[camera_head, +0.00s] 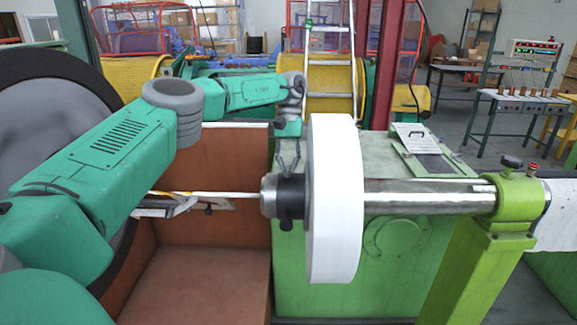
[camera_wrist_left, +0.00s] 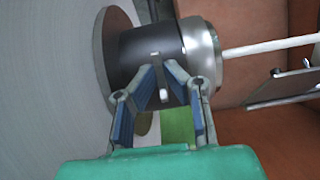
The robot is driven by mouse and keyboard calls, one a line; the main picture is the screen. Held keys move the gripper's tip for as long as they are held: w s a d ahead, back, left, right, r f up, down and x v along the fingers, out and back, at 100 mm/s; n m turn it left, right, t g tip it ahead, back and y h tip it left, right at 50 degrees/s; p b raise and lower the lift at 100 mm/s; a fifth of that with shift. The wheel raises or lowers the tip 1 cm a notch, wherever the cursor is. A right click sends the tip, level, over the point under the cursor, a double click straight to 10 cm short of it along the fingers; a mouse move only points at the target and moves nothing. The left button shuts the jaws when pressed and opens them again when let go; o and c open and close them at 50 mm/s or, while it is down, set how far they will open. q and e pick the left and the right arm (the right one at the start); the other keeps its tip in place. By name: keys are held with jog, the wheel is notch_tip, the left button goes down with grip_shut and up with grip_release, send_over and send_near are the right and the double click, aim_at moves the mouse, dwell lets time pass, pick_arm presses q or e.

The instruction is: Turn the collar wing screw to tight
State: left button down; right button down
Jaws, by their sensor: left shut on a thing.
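The black collar (camera_head: 290,193) sits on the shaft, beside the white disc (camera_head: 335,200), with a silver ring at its left end. It also shows in the left wrist view (camera_wrist_left: 135,50). The collar wing screw (camera_wrist_left: 163,94) is a small grey piece standing out from the collar between my fingers. My left gripper (camera_head: 289,166) comes down from above onto the collar. In the left wrist view its blue-padded fingers (camera_wrist_left: 165,88) are closed in on the wing screw from both sides. The screw is too small to read in the head view. My right gripper is not in view.
A steel shaft (camera_head: 425,195) runs right from the disc to a green bearing post (camera_head: 490,225) with a black knob (camera_head: 512,162) and a red knob on top. A green cabinet (camera_head: 395,270) stands behind the disc. A brown panelled bay (camera_head: 205,270) lies left.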

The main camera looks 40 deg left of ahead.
aim_at(288, 164)
pick_arm(q)
jog(key=shift+r, duration=0.1)
jog(key=c, duration=1.8)
grip_release()
jog(key=shift+w, duration=0.1)
jog(key=shift+o, duration=0.6)
jog(key=shift+w+a+f, duration=0.1)
jog(key=shift+a+f, duration=0.1)
jog(key=shift+f, duration=0.05)
jog(key=r, duration=0.9)
jog(key=shift+w, duration=0.2)
jog(key=shift+r, duration=0.45)
jog(key=shift+a, duration=0.15)
